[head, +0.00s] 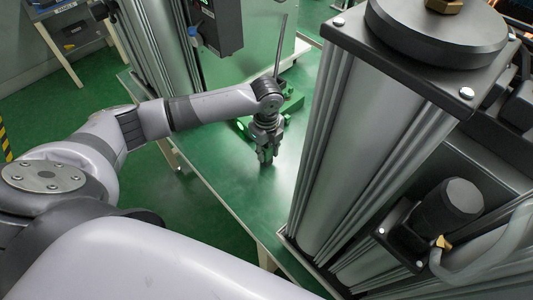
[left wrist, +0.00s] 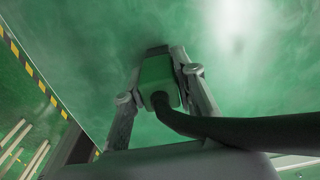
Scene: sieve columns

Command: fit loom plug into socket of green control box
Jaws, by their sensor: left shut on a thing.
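My left gripper (head: 266,158) points down over the green table (head: 225,175) in the head view. In the left wrist view my left gripper (left wrist: 158,66) is shut on a green loom plug (left wrist: 157,78) with a dark front end. A thick black cable (left wrist: 240,130) leaves the back of the plug and runs to the right. In the head view the plug is too small to make out between the fingers. A green boxy thing (head: 291,104) stands behind the gripper, partly hidden by my arm. I cannot tell whether it is the control box; no socket shows. My right gripper is out of view.
A large metal column (head: 355,140) with a black top stands close on the right. Another column (head: 163,60) and a dark panel (head: 218,25) stand behind my left arm. The table is clear around the gripper. Yellow-black tape (left wrist: 35,75) shows on the floor.

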